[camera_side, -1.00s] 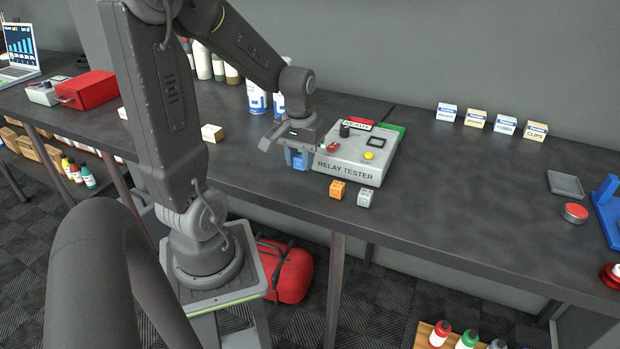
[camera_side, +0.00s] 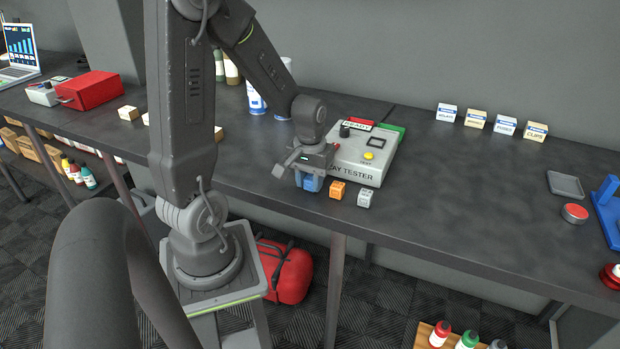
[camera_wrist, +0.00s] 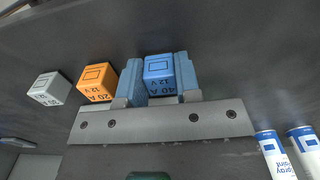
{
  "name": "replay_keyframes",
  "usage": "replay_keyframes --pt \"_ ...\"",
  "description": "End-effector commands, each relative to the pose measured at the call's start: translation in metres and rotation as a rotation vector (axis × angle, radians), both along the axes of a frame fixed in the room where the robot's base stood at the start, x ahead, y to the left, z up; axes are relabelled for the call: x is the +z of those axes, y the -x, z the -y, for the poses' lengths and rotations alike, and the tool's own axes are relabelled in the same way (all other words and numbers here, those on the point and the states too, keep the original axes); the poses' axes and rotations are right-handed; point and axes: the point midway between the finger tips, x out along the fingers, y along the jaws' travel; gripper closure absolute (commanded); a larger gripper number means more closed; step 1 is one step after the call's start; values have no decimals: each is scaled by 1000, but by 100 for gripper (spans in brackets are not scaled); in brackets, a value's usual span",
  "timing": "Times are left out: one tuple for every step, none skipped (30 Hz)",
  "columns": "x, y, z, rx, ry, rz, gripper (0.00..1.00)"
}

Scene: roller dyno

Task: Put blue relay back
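The blue relay (camera_wrist: 159,72), a small cube marked 40 A 12 V, sits between the two blue fingers of my gripper (camera_wrist: 158,82) in the wrist view. The fingers look closed against its sides. In the side view my gripper (camera_side: 313,182) is low over the bench front, just left of the orange relay, and mostly hides the blue one. I cannot tell whether the blue relay touches the bench. The orange relay (camera_side: 337,190) and the grey relay (camera_side: 364,197) stand in a row to its right; in the wrist view the orange (camera_wrist: 97,83) and grey (camera_wrist: 49,88) are left.
The relay tester (camera_side: 365,155) stands right behind my gripper, its front label partly covered. Blue-and-white spray cans (camera_side: 257,98) stand farther back left. The bench (camera_side: 450,200) is clear to the right of the relays, up to a grey tray (camera_side: 565,184) and red button (camera_side: 575,212).

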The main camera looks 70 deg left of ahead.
Motion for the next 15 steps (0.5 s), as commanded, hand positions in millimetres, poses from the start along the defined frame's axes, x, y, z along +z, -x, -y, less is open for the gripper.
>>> replay_keyframes --pt "0 0 0 0 0 0 64" --pt "0 0 0 0 0 0 62" --pt "0 0 0 0 0 0 58" --pt "0 0 0 0 0 0 55" --pt "0 0 0 0 0 0 52" --pt "0 0 0 0 0 0 48" --pt "0 0 0 0 0 0 46" --pt "0 0 0 0 0 0 46" --pt "0 0 0 0 0 0 46" --pt "0 0 0 0 0 0 46" --pt "0 0 0 0 0 0 46" --pt "0 0 0 0 0 0 46" --pt "0 0 0 0 0 0 46" --pt "1 0 0 0 0 0 46" --pt "2 0 0 0 -1 1 46"
